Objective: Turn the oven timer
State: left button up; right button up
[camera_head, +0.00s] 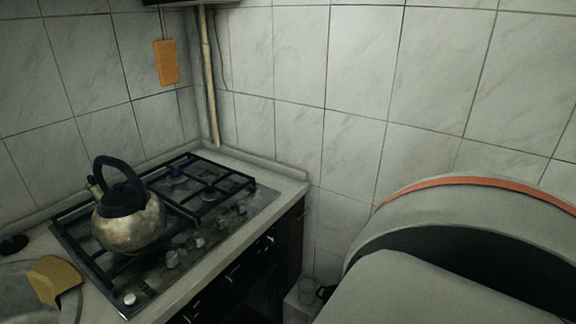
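A gas hob (205,230) is set in the counter at the left, with black grates and several small round knobs (173,258) along its near right side. A white round knob (129,298) sits at its front left corner. Below the counter is a dark front (262,262) with small pale fittings, seen at a steep angle. I cannot tell which fitting is the oven timer; no timer face is readable. Neither of my grippers shows.
A worn metal kettle (130,224) with a black handle stands on the hob's left grate. A yellow sponge-like item (55,277) lies at the sink edge (16,300). An orange item (166,62) hangs on the tiled wall. My own grey body part fills the lower right.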

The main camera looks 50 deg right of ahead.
aim_at(268, 241)
jog(key=l+z, duration=0.2)
jog(key=l, duration=0.25)
jog(key=i+l+z, duration=0.2)
jog(key=l, duration=0.3)
jog(key=l+z, duration=0.15)
jog(key=z, duration=0.2)
jog(key=l+z, duration=0.15)
jog(key=z, duration=0.25)
